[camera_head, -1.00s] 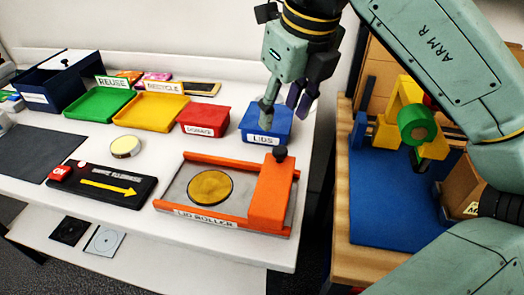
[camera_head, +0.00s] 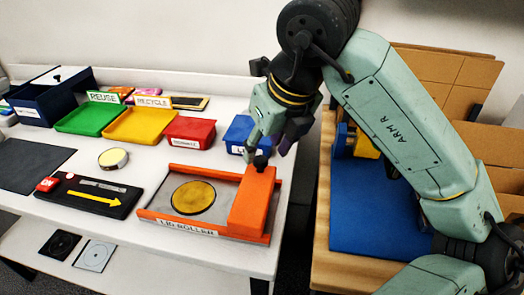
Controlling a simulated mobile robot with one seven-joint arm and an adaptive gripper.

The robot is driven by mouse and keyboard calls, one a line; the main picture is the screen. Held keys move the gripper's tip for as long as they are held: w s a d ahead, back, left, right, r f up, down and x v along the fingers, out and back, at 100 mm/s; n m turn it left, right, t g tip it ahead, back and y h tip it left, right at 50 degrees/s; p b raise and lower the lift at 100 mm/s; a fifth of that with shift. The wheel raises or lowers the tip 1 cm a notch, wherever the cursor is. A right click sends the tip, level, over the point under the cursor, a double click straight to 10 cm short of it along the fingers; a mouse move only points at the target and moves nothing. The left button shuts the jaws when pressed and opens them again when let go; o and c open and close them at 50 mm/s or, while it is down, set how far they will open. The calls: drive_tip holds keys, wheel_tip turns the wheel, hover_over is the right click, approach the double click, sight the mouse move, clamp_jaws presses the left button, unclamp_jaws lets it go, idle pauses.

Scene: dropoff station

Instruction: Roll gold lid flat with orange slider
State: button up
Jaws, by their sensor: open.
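The gold lid (camera_head: 193,197) lies on the grey bed of the lid roller (camera_head: 188,233), left of the slider. The orange slider (camera_head: 253,202) stands at the right end of the roller, with a black knob (camera_head: 261,160) on its top far end. My gripper (camera_head: 266,147) is open, pointing down at the knob. Its fingers are just above or around the knob; I cannot tell whether they touch it. Part of the blue lids bin is hidden behind my gripper.
The blue lids bin (camera_head: 238,128) and red bin (camera_head: 190,130) stand behind the roller. Yellow (camera_head: 145,124) and green (camera_head: 92,118) trays are farther left. A black device with a yellow arrow (camera_head: 88,197) and a round tin (camera_head: 113,158) sit left of the roller.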

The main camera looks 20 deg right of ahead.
sight(261, 159)
drive_tip(key=shift+x, duration=1.7)
clamp_jaws()
